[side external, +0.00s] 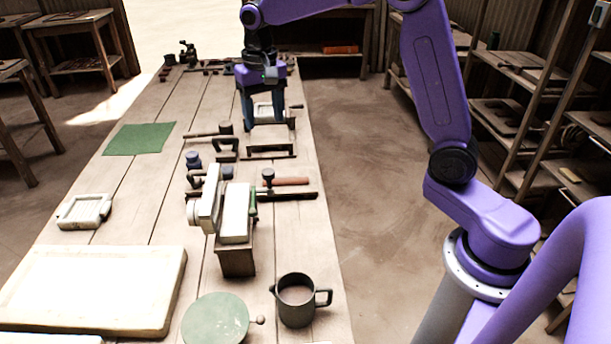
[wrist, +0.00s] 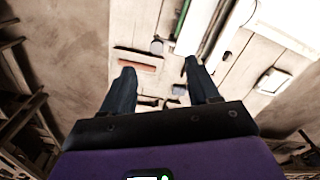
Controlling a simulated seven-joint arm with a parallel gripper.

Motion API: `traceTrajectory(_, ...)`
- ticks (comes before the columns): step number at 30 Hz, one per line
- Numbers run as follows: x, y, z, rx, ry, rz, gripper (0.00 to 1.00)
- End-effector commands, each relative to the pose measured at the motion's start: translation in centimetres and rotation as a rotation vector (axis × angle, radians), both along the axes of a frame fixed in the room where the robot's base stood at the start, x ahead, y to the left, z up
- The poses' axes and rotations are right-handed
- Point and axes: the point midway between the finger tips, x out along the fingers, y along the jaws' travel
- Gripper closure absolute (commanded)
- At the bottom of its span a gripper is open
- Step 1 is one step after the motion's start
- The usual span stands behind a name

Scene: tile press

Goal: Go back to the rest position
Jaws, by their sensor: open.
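My gripper (side external: 264,121) hangs over the far part of the long wooden bench, fingers pointing down. Its two fingers (wrist: 158,68) are spread apart in the wrist view, with no object held between them. A small pale block-like thing (side external: 264,111) shows between the fingers in the side view; I cannot tell how far below or behind them it is. The pale tile press (side external: 235,213) stands on the bench nearer the side camera, well apart from my gripper.
A dark mug (side external: 297,300), a round green disc (side external: 215,319) and a large pale slab (side external: 90,288) lie at the near end. A green cloth (side external: 139,139) and a small pale mould (side external: 84,211) lie left. Hand tools line the bench's right side. Shelves stand right.

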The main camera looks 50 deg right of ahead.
Motion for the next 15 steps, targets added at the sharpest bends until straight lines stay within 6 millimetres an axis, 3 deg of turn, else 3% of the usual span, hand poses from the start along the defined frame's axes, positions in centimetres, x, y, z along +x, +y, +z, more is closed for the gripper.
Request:
traceTrajectory(7,-7.5,3.5,0.0,0.002,-0.007,0.334,0.4)
traceTrajectory(15,-16.4,4.8,-0.8,0.004,-0.013,0.695,0.4)
